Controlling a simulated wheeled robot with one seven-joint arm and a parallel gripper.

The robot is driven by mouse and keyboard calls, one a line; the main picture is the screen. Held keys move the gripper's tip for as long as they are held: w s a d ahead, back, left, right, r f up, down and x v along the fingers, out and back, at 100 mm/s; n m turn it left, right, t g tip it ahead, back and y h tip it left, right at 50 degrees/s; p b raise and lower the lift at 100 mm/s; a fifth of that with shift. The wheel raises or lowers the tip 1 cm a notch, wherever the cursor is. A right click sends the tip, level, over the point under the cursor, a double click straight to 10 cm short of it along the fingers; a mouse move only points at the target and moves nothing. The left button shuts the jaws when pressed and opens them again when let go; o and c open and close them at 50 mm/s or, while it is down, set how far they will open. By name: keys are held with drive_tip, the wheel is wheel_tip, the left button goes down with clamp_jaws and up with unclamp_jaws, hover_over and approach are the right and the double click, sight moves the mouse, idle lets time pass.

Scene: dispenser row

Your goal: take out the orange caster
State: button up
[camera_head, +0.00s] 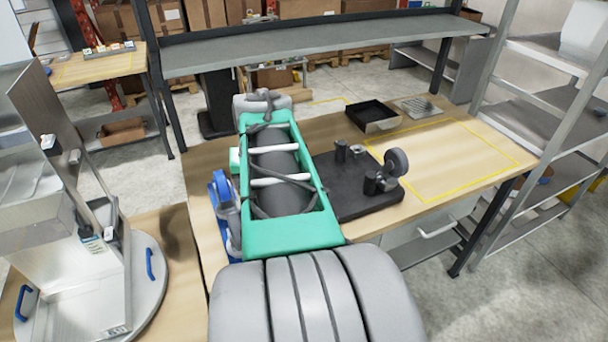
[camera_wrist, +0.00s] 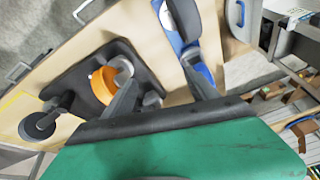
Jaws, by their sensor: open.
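The orange caster (camera_wrist: 102,86) shows in the wrist view at the black base plate (camera_wrist: 72,72), with a pale grey round part beside it. My gripper (camera_wrist: 160,74) is open, its two grey fingers wide apart. The left finger overlaps the orange caster's right side in the picture; I cannot tell whether they touch. Nothing shows held between the fingers. In the head view the black plate (camera_head: 352,204) lies on the wooden table right of my green arm, and the orange caster is not visible there.
A dark caster with a grey wheel (camera_head: 397,162) stands at the plate's right; black posts stand nearby. A blue-sided device (camera_head: 222,200) is left of my arm. A black tray (camera_head: 372,115) lies behind. The yellow-outlined table area (camera_head: 455,160) is clear. A grey shelf (camera_head: 320,38) spans the back.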

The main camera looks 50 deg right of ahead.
drive_tip(key=s+d, duration=0.1)
drive_tip(key=d, duration=0.2)
drive_tip(key=s+d+f, duration=0.1)
drive_tip(key=s+d, duration=0.1)
drive_tip(key=d, duration=0.2)
drive_tip(key=s+d, duration=0.2)
drive_tip(key=d, duration=0.1)
drive_tip(key=shift+s+d+f, duration=0.25)
drive_tip(key=shift+f, duration=0.1)
drive_tip(key=shift+d+f+n+b, duration=0.1)
drive_tip(key=shift+f+n+b, duration=0.45)
drive_tip(key=shift+f+n, duration=0.4)
drive_tip(key=shift+w+f+n, duration=0.25)
drive_tip(key=shift+f+n, duration=0.25)
drive_tip(key=shift+n, duration=0.25)
drive_tip(key=p+x, duration=0.1)
drive_tip(key=x, duration=0.6)
drive_tip(key=shift+w, duration=0.2)
drive_tip(key=shift+t, duration=0.3)
clamp_jaws()
